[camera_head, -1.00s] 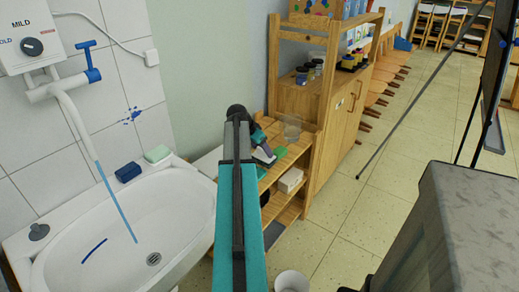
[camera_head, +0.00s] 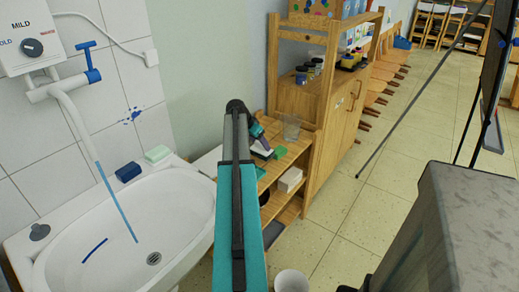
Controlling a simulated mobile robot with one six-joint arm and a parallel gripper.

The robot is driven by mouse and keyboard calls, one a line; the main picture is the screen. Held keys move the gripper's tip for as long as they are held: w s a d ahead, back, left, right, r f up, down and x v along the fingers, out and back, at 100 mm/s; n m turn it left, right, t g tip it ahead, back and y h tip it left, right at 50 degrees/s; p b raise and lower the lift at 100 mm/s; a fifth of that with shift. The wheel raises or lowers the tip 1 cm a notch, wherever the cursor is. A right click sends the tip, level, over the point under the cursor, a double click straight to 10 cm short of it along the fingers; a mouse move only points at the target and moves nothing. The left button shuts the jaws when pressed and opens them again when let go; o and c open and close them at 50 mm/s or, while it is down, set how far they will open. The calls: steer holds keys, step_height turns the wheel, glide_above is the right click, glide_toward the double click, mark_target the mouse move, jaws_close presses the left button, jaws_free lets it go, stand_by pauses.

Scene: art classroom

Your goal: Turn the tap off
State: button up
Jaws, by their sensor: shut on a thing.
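The white tap (camera_head: 65,98) is on the tiled wall at the left, below a water heater. Its blue T-shaped handle (camera_head: 87,50) stands upright. A thin blue stream (camera_head: 117,205) runs from the spout into the white sink (camera_head: 190,215). My gripper (camera_head: 274,140) is far to the right of the tap, over the wooden shelf, partly hidden behind my arm. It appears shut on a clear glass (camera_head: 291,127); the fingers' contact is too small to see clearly.
A dark blue sponge (camera_head: 128,172) and a pale green soap bar (camera_head: 158,154) lie on the sink's back rim. The low wooden shelf (camera_head: 285,207) stands right of the sink, against a taller cabinet (camera_head: 345,110). A white bin (camera_head: 291,281) stands on the floor.

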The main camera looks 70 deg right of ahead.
mark_target(260, 149)
steer(key=shift+f, duration=1.7)
steer(key=shift+c, duration=0.2)
steer(key=shift+f, duration=0.15)
steer(key=o, duration=1)
steer(key=shift+c, duration=0.2)
steer(key=shift+s, duration=0.1)
steer(key=v, duration=1.2)
